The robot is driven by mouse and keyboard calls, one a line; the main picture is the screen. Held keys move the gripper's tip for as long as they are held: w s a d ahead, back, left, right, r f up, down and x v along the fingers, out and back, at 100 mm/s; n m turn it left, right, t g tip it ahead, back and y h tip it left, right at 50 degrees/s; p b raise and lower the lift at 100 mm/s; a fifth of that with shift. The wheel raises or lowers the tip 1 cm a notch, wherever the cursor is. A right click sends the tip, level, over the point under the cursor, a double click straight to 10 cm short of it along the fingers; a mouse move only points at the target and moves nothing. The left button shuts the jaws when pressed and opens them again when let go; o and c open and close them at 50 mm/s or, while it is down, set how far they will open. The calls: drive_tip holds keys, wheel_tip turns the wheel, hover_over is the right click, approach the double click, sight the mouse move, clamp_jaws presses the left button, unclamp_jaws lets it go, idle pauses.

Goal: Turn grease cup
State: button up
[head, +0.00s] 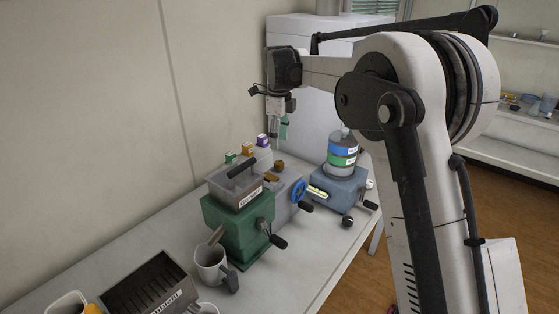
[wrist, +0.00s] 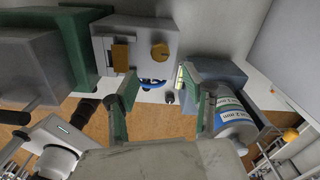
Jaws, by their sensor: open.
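A round brass cap, which looks like the grease cup (wrist: 160,51), sits on the grey machine (wrist: 105,38) in the wrist view. In the head view the brass cup (head: 279,165) is small, on top of the grey machine (head: 284,205). A brass block (wrist: 120,57) is beside the cup. My gripper (wrist: 158,76) is open, with its green-padded fingers apart and nothing between them. The cup shows beyond the gap between the fingertips, not touched. In the head view my gripper (head: 280,138) hangs above the grey machine, pointing down.
A green machine with a crank (head: 238,225) carries a grey bin (head: 235,186) in front. A blue-grey unit (head: 337,186) with a banded jar (head: 342,153) stands at right. A blue handwheel (head: 298,190) is close by. Small coloured boxes (head: 247,149) stand behind, near the wall.

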sight(279, 162)
wheel_tip(279, 162, down, 9)
drive_tip(key=shift+r+p, duration=0.1)
drive_tip(key=shift+p, duration=0.2)
clamp_jaws()
idle(0.3)
